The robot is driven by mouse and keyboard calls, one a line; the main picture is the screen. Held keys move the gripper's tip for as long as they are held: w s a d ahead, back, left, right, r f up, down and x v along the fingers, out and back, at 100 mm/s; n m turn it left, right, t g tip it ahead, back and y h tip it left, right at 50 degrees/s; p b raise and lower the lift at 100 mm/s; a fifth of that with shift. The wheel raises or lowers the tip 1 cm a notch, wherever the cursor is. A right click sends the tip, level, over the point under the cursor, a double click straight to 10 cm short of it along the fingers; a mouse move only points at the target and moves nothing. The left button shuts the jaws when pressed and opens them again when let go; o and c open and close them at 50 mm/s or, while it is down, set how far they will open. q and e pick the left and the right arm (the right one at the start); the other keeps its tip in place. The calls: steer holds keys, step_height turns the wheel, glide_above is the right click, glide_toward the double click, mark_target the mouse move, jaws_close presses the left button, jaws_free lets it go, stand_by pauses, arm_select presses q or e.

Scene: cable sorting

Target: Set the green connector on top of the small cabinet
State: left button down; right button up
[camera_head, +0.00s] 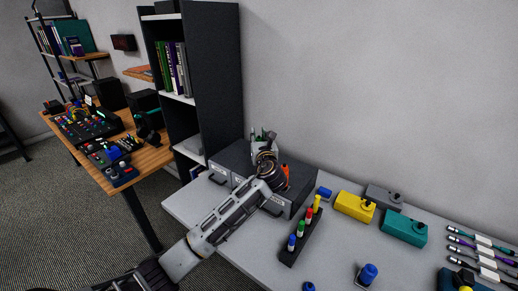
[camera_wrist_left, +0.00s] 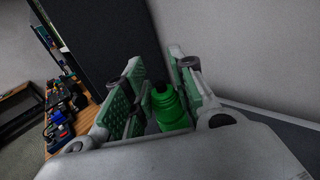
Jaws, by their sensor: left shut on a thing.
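The green connector (camera_wrist_left: 168,108) is a bright green cylinder with a narrower neck, between the fingers of my left gripper in the left wrist view. My left gripper (camera_head: 263,138) is shut on it. In the head view the gripper is above the small cabinet (camera_head: 222,180), a low dark grey box with drawers on the light table against the wall. My wrist hides part of the cabinet's top. The connector is too small and covered to make out clearly in the head view. My right gripper is not in view.
A rack (camera_head: 289,258) with several coloured connectors stands in front of the cabinet. A yellow box (camera_head: 350,206), a teal box (camera_head: 403,231) and a grey box (camera_head: 378,193) stand to the right. A tall dark shelf (camera_head: 219,80) rises behind the cabinet at left.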

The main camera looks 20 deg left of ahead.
arm_select(q)
steer(key=shift+f, duration=2.45)
steer(key=shift+f, duration=0.1)
steer(key=c, duration=1.6)
jaws_free()
steer(key=o, duration=0.4)
